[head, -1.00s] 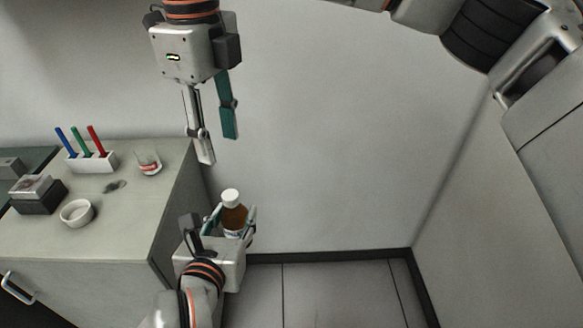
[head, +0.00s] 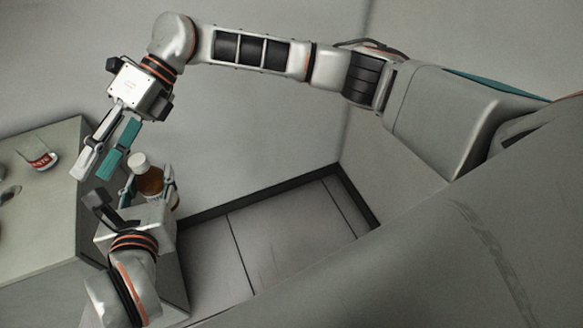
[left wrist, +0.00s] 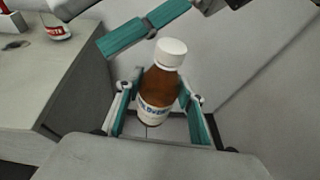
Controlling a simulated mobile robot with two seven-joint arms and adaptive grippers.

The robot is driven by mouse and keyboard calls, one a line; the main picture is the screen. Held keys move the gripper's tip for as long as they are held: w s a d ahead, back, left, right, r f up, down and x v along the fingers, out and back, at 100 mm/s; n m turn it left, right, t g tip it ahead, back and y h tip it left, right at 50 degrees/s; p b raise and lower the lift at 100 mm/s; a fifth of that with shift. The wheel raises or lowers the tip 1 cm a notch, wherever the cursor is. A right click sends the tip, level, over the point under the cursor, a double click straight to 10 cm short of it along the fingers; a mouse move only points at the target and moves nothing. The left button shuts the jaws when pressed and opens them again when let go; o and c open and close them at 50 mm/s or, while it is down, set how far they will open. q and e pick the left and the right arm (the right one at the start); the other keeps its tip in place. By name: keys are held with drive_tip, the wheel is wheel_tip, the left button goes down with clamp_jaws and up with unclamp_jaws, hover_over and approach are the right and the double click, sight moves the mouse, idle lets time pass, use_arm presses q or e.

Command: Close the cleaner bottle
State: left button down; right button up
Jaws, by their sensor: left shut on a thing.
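The cleaner bottle (head: 150,181) is brown with a pale label. It also shows in the left wrist view (left wrist: 160,88). A white cap (left wrist: 171,51) sits on its neck; I cannot tell how tight it is. My left gripper (head: 150,190) is shut on the bottle's body, one teal-padded finger on each side in the left wrist view. The bottle is held in the air, tilted a little in that view. My right gripper (head: 93,176) is open and empty, up and left of the cap in the head view, apart from it.
A counter (head: 50,215) stands at the left, its edge close to both grippers. A clear cup with a red label (head: 40,158) stands on it. A plain wall is behind the arms, and the floor (head: 270,245) right of the bottle is clear.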

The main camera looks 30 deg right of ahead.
drive_tip(key=w+d+f+m+t+y, duration=0.35)
drive_tip(key=d+f+m+t, duration=0.3)
drive_tip(key=f+m, duration=0.3)
drive_tip(key=w+d+f+m+t+y, duration=0.2)
drive_tip(key=w+d+f+m+t, duration=0.25)
drive_tip(key=f+m+t, duration=0.45)
drive_tip(key=s+d+f+m+t+h, duration=0.1)
drive_tip(key=s+d+f+m+h, duration=1.3)
drive_tip(key=s+d+f+m, duration=0.6)
drive_tip(key=s+d+m, duration=0.1)
drive_tip(key=m, duration=0.2)
drive_tip(key=shift+d, duration=0.35)
use_arm(q)
drive_tip(key=shift+r, duration=0.1)
use_arm(e)
drive_tip(key=shift+s+h, duration=0.1)
drive_tip(key=shift+h, duration=0.15)
